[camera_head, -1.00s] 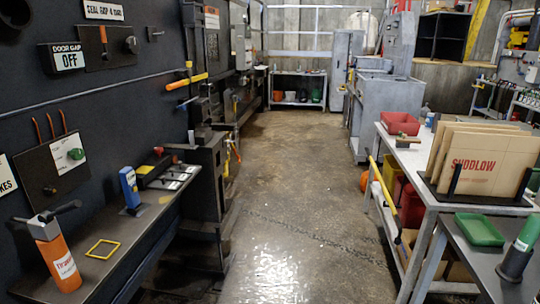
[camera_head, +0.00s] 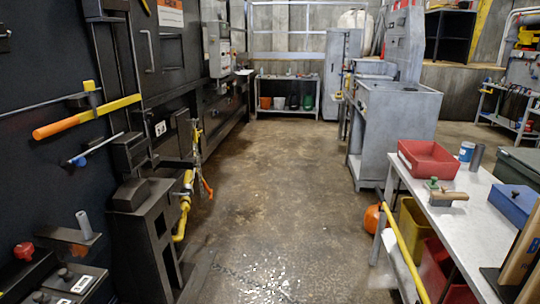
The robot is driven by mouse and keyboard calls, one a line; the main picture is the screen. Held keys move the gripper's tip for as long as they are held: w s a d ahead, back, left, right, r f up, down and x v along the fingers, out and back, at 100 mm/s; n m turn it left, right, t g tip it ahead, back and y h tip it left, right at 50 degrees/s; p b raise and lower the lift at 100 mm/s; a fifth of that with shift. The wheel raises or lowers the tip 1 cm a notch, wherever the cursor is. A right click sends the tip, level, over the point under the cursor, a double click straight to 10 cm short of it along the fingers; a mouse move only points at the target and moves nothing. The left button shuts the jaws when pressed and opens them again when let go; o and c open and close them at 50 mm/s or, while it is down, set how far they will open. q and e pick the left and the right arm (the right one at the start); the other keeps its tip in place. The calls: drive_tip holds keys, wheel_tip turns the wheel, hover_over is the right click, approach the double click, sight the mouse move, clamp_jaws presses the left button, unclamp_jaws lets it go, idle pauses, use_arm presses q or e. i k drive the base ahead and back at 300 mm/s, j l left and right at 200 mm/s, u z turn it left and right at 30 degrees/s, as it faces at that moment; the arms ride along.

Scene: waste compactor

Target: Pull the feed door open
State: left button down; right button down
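A dark upright panel with a bar handle (camera_head: 149,51) stands at the upper left, on the black machine along the left side. It looks like the feed door (camera_head: 172,55) and appears closed, but no label naming it is legible. An orange and white warning sign (camera_head: 170,12) is at its top, partly cut off by the frame edge. A yellow lever with an orange grip (camera_head: 85,117) sticks out from the machine's near side. Neither of my grippers is in view.
The floor aisle (camera_head: 265,185) ahead is clear. A workbench (camera_head: 455,205) on the right holds a red tray (camera_head: 428,159); a yellow rail runs along its side. A grey cabinet (camera_head: 395,125) stands further back. Yellow-handled parts (camera_head: 186,205) jut from the machine into the aisle's left edge.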

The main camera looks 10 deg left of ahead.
sight(170, 12)
drive_tip(key=i, duration=2.4)
drive_tip(key=i+u, duration=0.25)
drive_tip(key=i, duration=0.25)
drive_tip(key=i+l+u, duration=0.25)
drive_tip(key=i, duration=0.25)
drive_tip(key=i+l+u, duration=0.2)
drive_tip(key=i, duration=0.3)
drive_tip(key=i+l+u, duration=0.25)
drive_tip(key=i+l, duration=0.15)
